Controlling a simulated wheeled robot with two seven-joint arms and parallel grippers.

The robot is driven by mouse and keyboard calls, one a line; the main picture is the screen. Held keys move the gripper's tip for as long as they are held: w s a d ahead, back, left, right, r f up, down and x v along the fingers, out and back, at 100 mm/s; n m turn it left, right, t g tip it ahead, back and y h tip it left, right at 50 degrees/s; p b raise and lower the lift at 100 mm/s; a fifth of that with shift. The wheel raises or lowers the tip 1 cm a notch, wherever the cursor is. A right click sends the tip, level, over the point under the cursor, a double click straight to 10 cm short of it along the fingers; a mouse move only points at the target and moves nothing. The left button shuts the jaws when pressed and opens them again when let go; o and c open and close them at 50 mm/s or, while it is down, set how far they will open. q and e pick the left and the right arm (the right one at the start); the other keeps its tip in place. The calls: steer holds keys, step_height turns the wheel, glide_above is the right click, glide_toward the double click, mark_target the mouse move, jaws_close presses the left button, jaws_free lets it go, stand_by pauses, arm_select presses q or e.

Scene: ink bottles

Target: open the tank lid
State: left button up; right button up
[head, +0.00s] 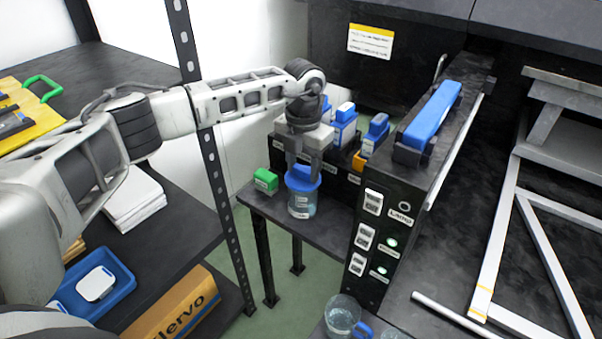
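A clear jar with bluish contents (302,204) and a blue lid (303,181) is upright at the small black table in the middle. My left gripper (303,173) points straight down, with its fingertips at the blue lid. I cannot tell whether the fingers are closed on the lid. Behind it, a black unit (338,182) carries several small tanks with coloured lids, among them a blue one (377,128) and an orange one (359,161), partly hidden by my gripper. A green-lidded block (265,180) is left of the jar. My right gripper is not in view.
A black panel with labelled switches (377,235) and a long blue bar (432,115) stands right of the jar. Left shelves hold a blue tray (118,283) and white paper (135,205). A perforated post (228,215) stands below my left forearm.

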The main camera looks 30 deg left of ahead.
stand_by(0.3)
arm_select(q)
steer(key=shift+r, duration=0.1)
steer(key=shift+w+r, duration=0.25)
steer(key=shift+r, duration=0.15)
